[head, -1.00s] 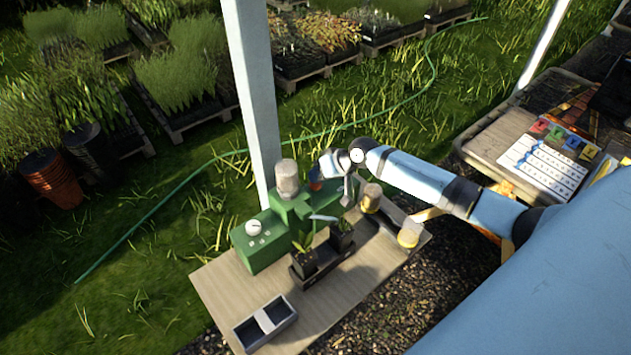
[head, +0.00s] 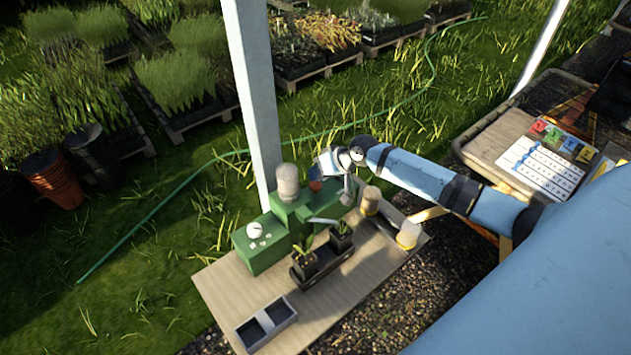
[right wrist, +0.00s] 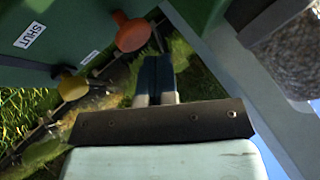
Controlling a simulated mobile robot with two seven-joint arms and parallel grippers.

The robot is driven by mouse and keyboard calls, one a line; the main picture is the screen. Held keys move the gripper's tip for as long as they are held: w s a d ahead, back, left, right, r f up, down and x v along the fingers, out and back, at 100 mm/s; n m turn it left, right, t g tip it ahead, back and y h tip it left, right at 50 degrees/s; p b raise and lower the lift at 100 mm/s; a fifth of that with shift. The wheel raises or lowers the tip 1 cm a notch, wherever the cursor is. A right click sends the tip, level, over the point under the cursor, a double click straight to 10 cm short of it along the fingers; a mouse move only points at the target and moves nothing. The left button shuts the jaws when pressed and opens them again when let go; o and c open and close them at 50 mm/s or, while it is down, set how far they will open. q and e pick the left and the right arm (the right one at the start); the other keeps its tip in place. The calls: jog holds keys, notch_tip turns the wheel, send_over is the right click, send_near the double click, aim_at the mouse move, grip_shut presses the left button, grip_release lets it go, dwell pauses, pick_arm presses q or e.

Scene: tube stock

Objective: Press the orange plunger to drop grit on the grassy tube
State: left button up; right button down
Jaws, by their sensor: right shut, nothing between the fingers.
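The green machine (head: 265,248) stands on the table with a grit-coloured hopper (head: 288,180) on top. The orange plunger (head: 315,186) is on it, and shows in the right wrist view (right wrist: 132,34) as a round orange knob. My right gripper (head: 317,172) is shut and empty, its dark blue fingertips (right wrist: 156,62) close beside the knob. I cannot tell whether they touch it. Two dark tubes with green leaves, one at left (head: 305,264) and one at right (head: 341,238), stand in a black holder. I cannot tell which is the grassy one. My left gripper is out of view.
A yellow knob (right wrist: 72,87) and a "SHUT" label (right wrist: 30,35) are on the green machine. Two tan-and-yellow cylinders, at the back (head: 370,201) and front (head: 408,235), are at the table's right. An open two-part tray (head: 267,325) lies at the front. A post (head: 254,110) rises behind.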

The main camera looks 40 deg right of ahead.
aim_at(317, 183)
notch_tip(317, 183, up, 3)
jog(key=p, duration=0.2)
jog(key=shift+p, duration=0.3)
jog(key=shift+r, duration=1.05)
